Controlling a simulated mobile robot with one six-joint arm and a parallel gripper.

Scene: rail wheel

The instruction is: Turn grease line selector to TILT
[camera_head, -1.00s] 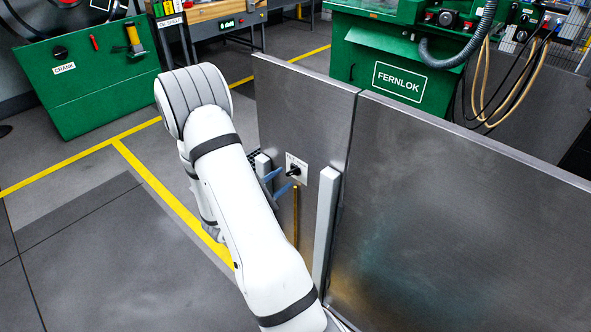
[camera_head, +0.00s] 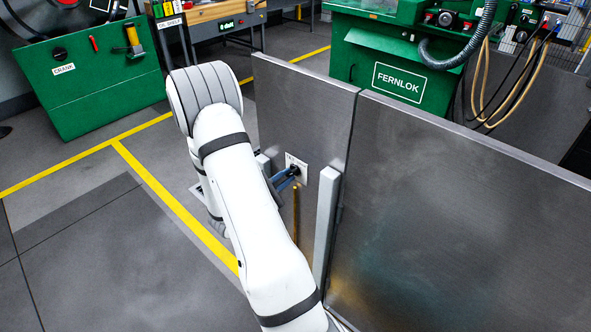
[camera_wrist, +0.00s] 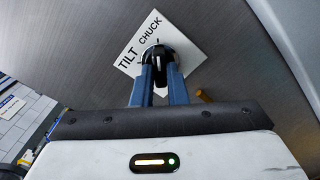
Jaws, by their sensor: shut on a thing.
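The grease line selector is a small black knob (camera_wrist: 158,55) on a white plate (camera_wrist: 185,45) fixed to a grey metal panel. In the wrist view the plate reads TILT at the left and CHUCK at the top. A pale mark shows on the knob between my fingers, but I cannot tell which word it points to. My gripper (camera_wrist: 159,75) has its two blue fingers shut on the knob, one on each side. In the head view the plate (camera_head: 301,168) is partly covered by my gripper (camera_head: 290,174).
Upright grey handles (camera_head: 326,225) stand on the panel beside the plate, and a thin brass rod (camera_head: 295,215) is below it. A green FERNLOK machine (camera_head: 400,80) is behind the panels. A green CRANK cabinet (camera_head: 95,85) stands at the left. Floor there is clear.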

